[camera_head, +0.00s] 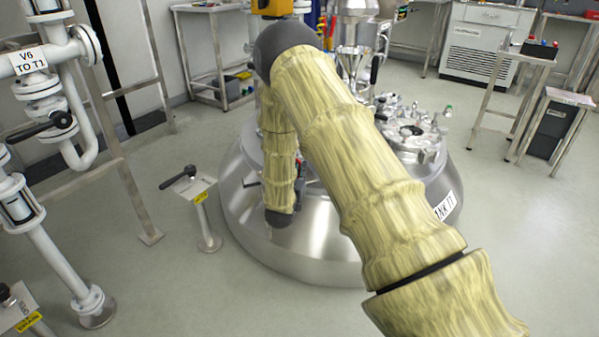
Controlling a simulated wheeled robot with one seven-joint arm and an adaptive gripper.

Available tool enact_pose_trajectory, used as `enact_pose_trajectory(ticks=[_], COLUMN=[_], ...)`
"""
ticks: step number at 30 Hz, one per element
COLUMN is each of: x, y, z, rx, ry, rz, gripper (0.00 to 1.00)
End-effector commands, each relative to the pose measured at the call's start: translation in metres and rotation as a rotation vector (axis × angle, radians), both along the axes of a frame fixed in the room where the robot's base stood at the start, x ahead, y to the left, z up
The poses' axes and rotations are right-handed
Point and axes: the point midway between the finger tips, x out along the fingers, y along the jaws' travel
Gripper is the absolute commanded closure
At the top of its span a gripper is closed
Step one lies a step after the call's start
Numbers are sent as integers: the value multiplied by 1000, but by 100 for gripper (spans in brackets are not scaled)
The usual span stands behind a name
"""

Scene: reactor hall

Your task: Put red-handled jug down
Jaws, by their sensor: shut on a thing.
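My arm, in a pale yellow sleeve, crosses the picture from the lower right up to a dark elbow, then hangs down in front of a large steel tank (325,245). Its lower end has a dark cap in front of the tank's left side. I cannot make out my gripper; it is hidden behind the arm. The red-handled jug cannot be made out either. Small dark and red bits show just right of the hanging arm part, but I cannot tell what they are.
Valves and fittings (415,130) crowd the tank's top. A lever post (203,215) stands left of the tank. White pipework (50,100) fills the left side. A metal side table (525,55) stands at the back right. The floor between is clear.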

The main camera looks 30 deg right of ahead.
Motion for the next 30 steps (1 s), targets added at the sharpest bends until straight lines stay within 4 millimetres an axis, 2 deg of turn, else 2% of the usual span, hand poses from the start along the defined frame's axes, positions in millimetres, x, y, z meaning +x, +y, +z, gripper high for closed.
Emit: enact_pose_trajectory(ticks=[5,6,9,20,25,30], x=[0,0,0,0,-12,-33], y=[0,0,0,0,15,37], z=[-4,-3,-3,1,1,1], rx=[0,0,0,0,0,1], ry=[0,0,0,0,3,3], rz=[0,0,0,0,3,2], gripper=[100,84,70,70,70,70])
